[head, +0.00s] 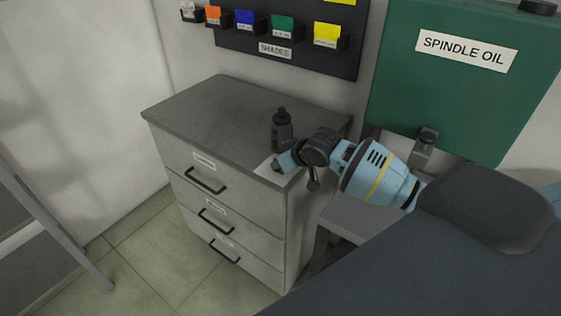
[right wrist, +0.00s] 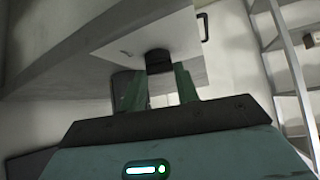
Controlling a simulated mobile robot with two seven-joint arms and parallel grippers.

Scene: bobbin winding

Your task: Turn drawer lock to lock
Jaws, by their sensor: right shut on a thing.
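The drawer lock is a dark round knob (right wrist: 158,60) on a pale plate (right wrist: 192,42) in the right wrist view. In the head view a white patch of the plate (head: 266,169) shows at the front right of the top of the grey drawer cabinet (head: 228,120). My right gripper (head: 277,166) reaches in from the right over that corner. In the right wrist view its green fingers (right wrist: 158,74) stand on either side of the knob and are shut on it. The knob's marks and turn angle cannot be read. My left gripper is not in view.
A dark bottle (head: 282,132) stands on the cabinet top just behind my right gripper. The drawers (head: 210,208) look closed. A green spindle oil tank (head: 455,75) and a rack of coloured bins (head: 290,38) are behind. The cabinet top's left side is clear.

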